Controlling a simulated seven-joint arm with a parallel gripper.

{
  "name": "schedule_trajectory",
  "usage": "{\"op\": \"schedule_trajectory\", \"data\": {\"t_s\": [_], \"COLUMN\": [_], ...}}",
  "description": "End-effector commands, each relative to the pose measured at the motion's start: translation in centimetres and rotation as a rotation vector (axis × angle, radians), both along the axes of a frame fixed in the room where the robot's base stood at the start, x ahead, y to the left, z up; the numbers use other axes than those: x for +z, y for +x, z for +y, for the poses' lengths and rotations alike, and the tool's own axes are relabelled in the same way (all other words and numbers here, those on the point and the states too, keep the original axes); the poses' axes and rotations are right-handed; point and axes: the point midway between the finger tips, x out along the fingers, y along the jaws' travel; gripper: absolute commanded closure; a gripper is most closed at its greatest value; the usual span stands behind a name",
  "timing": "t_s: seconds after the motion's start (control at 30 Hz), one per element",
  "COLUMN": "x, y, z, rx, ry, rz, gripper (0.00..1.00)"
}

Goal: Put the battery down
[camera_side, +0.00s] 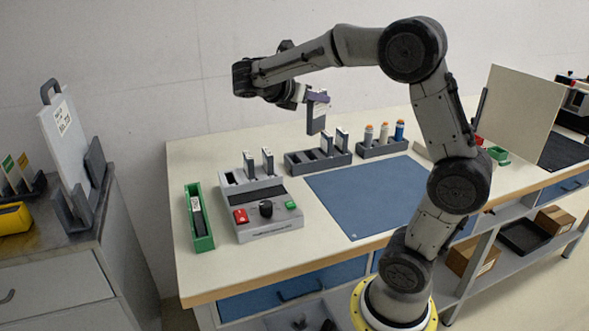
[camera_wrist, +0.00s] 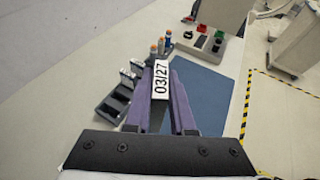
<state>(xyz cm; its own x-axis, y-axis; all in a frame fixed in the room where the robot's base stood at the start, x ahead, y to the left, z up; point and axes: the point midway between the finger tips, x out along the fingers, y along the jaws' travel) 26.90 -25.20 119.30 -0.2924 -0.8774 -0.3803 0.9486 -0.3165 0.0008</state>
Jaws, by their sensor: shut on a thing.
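My gripper (camera_side: 317,97) is shut on a battery (camera_side: 316,121) and holds it above the back of the table. In the wrist view, the battery's white label reads 03/27 (camera_wrist: 161,79) between the purple fingers (camera_wrist: 165,105). A dark rack (camera_side: 301,167) stands on the table below, with two batteries at its right end and empty slots to the left. It also shows in the wrist view (camera_wrist: 110,109). A grey device (camera_side: 272,228) with red and green buttons has two batteries in its back slots. A green tray (camera_side: 204,243) at the left holds another battery.
A small rack (camera_side: 382,151) of bottles stands right of the battery rack. A blue mat (camera_side: 368,193) lies clear in the middle of the table. An upright cream panel (camera_side: 520,112) stands at the right. A cart (camera_side: 60,262) with an upright board (camera_side: 65,135) stands at the left.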

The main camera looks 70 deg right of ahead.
Motion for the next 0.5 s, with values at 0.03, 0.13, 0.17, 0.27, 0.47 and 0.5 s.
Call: {"op": "schedule_trajectory", "data": {"t_s": [0.03,0.13,0.17,0.27,0.47,0.5], "x": [0.0,-0.4,-0.5,-1.0,-2.5,-2.9], "y": [0.0,0.5,0.6,0.8,2.5,3.3], "z": [-0.4,-1.1,-1.2,-1.7,-3.8,-4.4], "rx": [-0.030,-0.052,-0.056,-0.067,-0.076,-0.075], "ry": [0.001,0.001,0.000,0.000,0.000,-0.001], "rz": [0.003,0.003,0.001,0.003,0.005,0.004], "gripper": [1.00,1.00,1.00,1.00,1.00,1.00]}}
